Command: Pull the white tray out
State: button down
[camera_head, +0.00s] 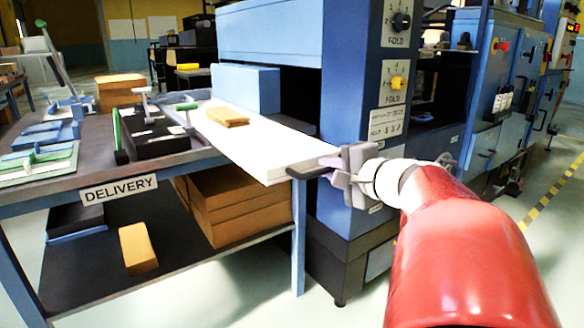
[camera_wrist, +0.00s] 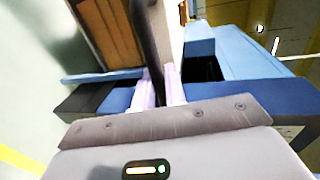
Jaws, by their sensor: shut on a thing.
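The white tray (camera_head: 262,148) is a long flat slab. It runs from the blue machine out past the table's right front corner. A small tan stack (camera_head: 228,117) lies on top of it. A dark bar handle (camera_head: 306,172) is at its near end. My gripper (camera_head: 328,166) reaches in from the right and is shut on this handle. In the wrist view, the pale fingers (camera_wrist: 160,88) close around the dark handle bar (camera_wrist: 148,42), and a white strip of the tray shows behind it. The tray's far end is hard to make out.
The delivery table (camera_head: 100,195) stands left of the tray, with a black bin (camera_head: 155,140) and green-handled tools. Brown boxes (camera_head: 235,205) sit on its lower shelf. The blue machine (camera_head: 350,120) stands close right of the tray. The floor in front of the tray is open.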

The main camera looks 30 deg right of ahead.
jog(key=shift+f+v, duration=0.15)
jog(key=shift+v, duration=0.6)
jog(key=shift+f+v, duration=0.15)
jog(key=shift+v, duration=0.55)
jog(key=c, duration=1.5)
grip_release()
jog(key=shift+c, duration=0.2)
jog(key=shift+s, duration=0.15)
jog(key=v, duration=0.7)
jog(key=shift+s, duration=0.3)
jog(key=shift+w+r, duration=0.1)
